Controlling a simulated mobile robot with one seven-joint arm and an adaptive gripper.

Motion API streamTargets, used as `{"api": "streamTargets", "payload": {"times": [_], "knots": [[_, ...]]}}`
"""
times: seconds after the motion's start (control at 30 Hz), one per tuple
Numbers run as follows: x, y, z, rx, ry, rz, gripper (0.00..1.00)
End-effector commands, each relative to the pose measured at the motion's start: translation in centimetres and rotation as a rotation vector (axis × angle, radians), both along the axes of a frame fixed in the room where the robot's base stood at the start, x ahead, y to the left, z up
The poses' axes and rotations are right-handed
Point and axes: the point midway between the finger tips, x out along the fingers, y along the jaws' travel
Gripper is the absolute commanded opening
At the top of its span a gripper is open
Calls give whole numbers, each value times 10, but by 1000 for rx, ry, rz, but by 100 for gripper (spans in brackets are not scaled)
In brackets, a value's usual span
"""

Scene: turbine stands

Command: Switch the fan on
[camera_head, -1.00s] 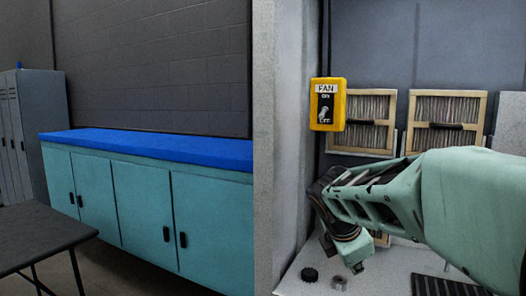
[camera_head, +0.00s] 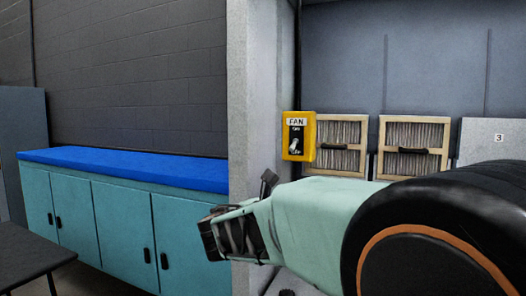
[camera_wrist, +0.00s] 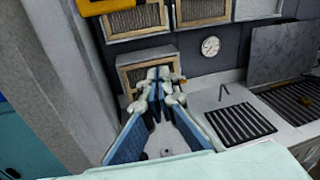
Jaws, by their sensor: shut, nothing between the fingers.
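The yellow fan switch box (camera_head: 299,136) is fixed to the edge of the pale wall, left of the framed filters. It carries a FAN label, ON and OFF marks and a small light toggle lever, whose tilt is too small to tell. Its lower edge (camera_wrist: 98,6) shows at the top left of the wrist view, with the lever out of frame. My gripper (camera_wrist: 158,73) is shut and empty in the wrist view. It appears below and to the right of the box, clear of it, over the bench area. In the head view my arm passes below and right of the box.
Wood-framed filters (camera_head: 413,150) stand right of the box. A pale wall (camera_head: 252,90) divides the bay from blue-topped cabinets (camera_head: 125,165). The wrist view shows a round gauge (camera_wrist: 210,46), a black grate (camera_wrist: 238,123) and bare grey bench top.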

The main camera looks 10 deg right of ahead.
Motion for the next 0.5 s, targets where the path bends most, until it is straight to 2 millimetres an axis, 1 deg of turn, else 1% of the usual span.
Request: {"api": "streamTargets", "payload": {"times": [0.03,0.1,0.2,0.3,0.5], "knots": [[4,10,14,-35,-21,25,0],[9,26,27,-78,-51,62,0],[13,41,41,-119,-85,98,0],[14,51,49,-141,-104,120,0],[15,55,51,-150,-112,128,0]]}}
